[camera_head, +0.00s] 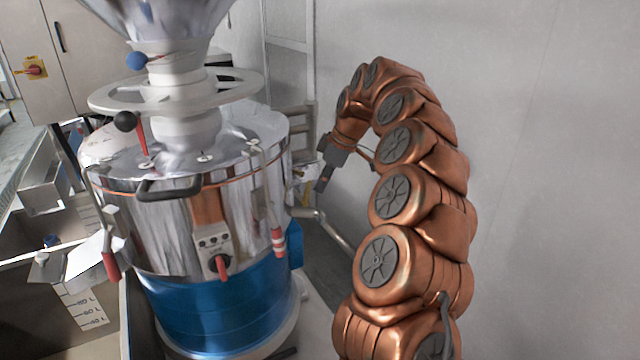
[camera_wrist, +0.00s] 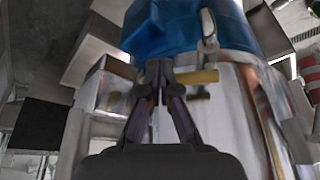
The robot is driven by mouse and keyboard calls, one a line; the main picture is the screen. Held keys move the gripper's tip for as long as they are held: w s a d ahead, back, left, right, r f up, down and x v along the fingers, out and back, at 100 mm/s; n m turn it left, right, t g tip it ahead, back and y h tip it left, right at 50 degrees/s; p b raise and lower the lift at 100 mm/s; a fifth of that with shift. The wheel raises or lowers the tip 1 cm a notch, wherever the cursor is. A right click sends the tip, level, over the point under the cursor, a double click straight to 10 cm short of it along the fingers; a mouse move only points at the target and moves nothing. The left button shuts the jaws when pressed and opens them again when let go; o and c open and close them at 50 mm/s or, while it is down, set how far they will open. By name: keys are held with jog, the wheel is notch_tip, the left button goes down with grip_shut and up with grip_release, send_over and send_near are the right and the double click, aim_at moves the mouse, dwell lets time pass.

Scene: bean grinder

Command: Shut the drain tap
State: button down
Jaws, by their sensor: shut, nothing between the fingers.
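My gripper (camera_head: 325,177) is shut and empty beside the right side of the grinder drum (camera_head: 165,225). In the wrist view my gripper (camera_wrist: 158,72) has its fingertips together close to the drum's blue lower band (camera_wrist: 180,25). A small yellow-brass fitting (camera_wrist: 200,76), which looks like the drain tap, sticks out from the drum just right of the fingertips. A pale lever (camera_wrist: 208,25) stands near it. I cannot tell whether the tap is open or shut, or whether a finger touches it. In the head view I cannot make out the tap clearly.
A bent metal pipe or handle (camera_head: 325,225) juts from the drum's right side, below my gripper. A red-knobbed control box (camera_head: 215,250) and red-gripped levers sit on the drum's front. A plain wall (camera_head: 530,150) stands right of my arm. A marked container (camera_head: 60,300) is at lower left.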

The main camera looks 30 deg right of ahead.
jog(key=s+d+r+p, duration=0.1)
jog(key=s+d+r, duration=0.3)
jog(key=r, duration=0.5)
jog(key=shift+d+r, duration=0.15)
jog(key=shift+d, duration=0.75)
jog(key=s+a+f+m+g, duration=0.1)
jog(key=s+a, duration=0.5)
jog(key=a, duration=0.4)
jog(key=s+a+f+m+g, duration=0.1)
jog(key=s+a, duration=0.4)
jog(key=a, duration=0.6)
jog(key=s+a+f+m+g+h, duration=0.1)
jog(key=s+f+m, duration=0.1)
jog(key=s+f, duration=0.3)
jog(key=s+a+f+m+g+h, duration=0.1)
jog(key=s+f+m, duration=0.2)
jog(key=s, duration=1)
jog(key=s+a+f+m+h, duration=0.1)
jog(key=s+a+f+m, duration=0.1)
jog(key=s+f, duration=0.4)
jog(key=s, duration=0.3)
jog(key=shift+f+g, duration=0.3)
jog(key=shift+g, duration=0.1)
